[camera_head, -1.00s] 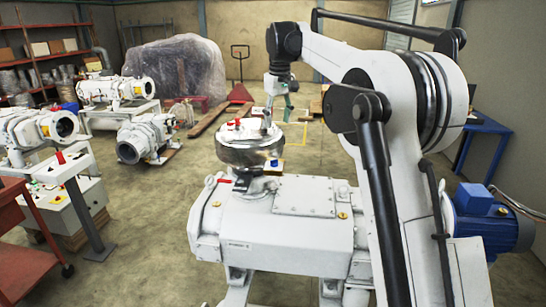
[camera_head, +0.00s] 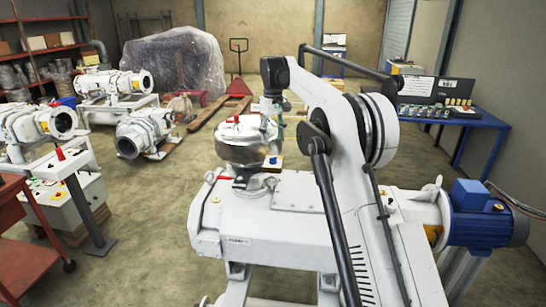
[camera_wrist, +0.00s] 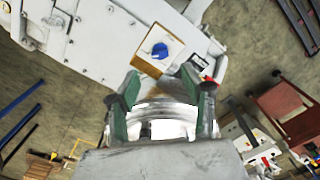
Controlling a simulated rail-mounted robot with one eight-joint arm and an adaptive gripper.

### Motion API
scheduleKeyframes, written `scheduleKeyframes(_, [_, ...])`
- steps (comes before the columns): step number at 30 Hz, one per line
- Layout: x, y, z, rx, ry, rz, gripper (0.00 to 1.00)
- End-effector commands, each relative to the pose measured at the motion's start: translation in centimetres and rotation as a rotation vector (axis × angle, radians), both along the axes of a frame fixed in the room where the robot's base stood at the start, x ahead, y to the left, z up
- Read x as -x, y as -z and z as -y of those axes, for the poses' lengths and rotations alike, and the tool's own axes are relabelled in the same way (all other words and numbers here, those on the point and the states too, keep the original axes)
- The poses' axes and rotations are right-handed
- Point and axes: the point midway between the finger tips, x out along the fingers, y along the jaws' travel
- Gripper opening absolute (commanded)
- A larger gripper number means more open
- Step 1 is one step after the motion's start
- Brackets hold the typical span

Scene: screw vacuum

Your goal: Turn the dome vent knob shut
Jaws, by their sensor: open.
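The steel dome (camera_head: 248,152) stands on the white pump body (camera_head: 300,228), with small red and white parts (camera_head: 236,121) on its top. A blue knob (camera_wrist: 160,50) sits on a white plate with a yellow-brown side, beside the dome; it shows small in the head view (camera_head: 273,160). I cannot tell which of these is the dome vent knob. My gripper (camera_wrist: 166,92) has its two green fingers apart, with shiny metal showing between and beyond them.
A red lever (camera_head: 220,178) is on the pump by the dome. A blue motor (camera_head: 482,215) is at the right, and a blue table (camera_head: 475,120) with a control panel stands behind. Other white pumps and a red cart (camera_head: 25,235) are at the left.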

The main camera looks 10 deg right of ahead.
Motion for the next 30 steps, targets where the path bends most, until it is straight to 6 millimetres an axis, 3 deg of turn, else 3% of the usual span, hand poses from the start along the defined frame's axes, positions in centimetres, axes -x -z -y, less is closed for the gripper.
scheduleKeyframes(9, [0.0,5.4,0.0,0.0,0.0,0.0,0.43])
scheduleKeyframes(15, [0.0,7.7,0.0,0.0,0.0,0.0,0.43])
scheduleKeyframes(27, [0.0,8.5,0.0,0.0,0.0,0.0,0.43])
scheduleKeyframes(30, [0.0,8.5,0.0,0.0,0.0,0.0,0.32])
